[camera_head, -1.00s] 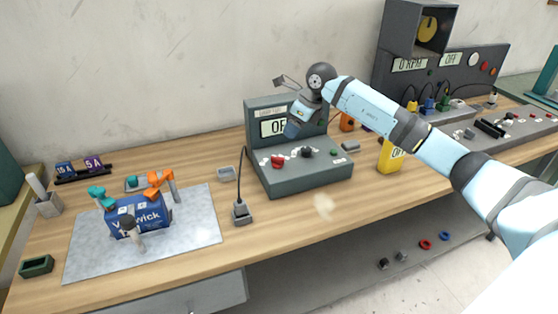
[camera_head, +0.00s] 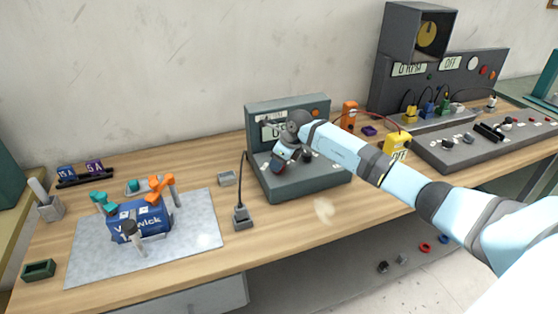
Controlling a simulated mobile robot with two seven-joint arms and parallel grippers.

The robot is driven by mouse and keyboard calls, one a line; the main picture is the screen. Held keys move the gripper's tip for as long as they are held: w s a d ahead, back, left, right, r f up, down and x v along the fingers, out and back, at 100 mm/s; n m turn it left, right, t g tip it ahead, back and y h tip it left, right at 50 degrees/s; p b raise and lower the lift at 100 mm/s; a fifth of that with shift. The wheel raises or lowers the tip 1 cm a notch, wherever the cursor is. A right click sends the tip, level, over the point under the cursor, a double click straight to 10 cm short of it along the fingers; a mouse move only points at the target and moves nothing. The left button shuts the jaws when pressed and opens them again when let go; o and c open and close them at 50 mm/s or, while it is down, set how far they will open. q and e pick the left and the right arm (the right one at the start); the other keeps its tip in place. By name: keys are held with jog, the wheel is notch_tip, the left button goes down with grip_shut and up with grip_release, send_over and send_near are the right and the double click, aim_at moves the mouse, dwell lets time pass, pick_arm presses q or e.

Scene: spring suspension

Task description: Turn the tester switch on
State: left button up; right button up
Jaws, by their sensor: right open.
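The tester (camera_head: 300,187) is a dark green-grey console with a sloped top and an upright back panel, standing mid-bench. A black knob (camera_head: 307,156) sits on the sloped top, just right of my gripper. My right gripper (camera_head: 278,166) is open, low over the left part of the sloped top. It hides the red control there, and I cannot tell whether it touches it. My left gripper is not in view.
A black plug-like block (camera_head: 242,217) with a cable stands left of the tester. A blue box (camera_head: 138,222) with orange and teal clamps sits on a grey mat (camera_head: 88,258). A yellow meter (camera_head: 396,145) and an orange one (camera_head: 349,115) stand at right.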

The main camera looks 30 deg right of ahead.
jog(key=shift+c, duration=0.6)
grip_shut()
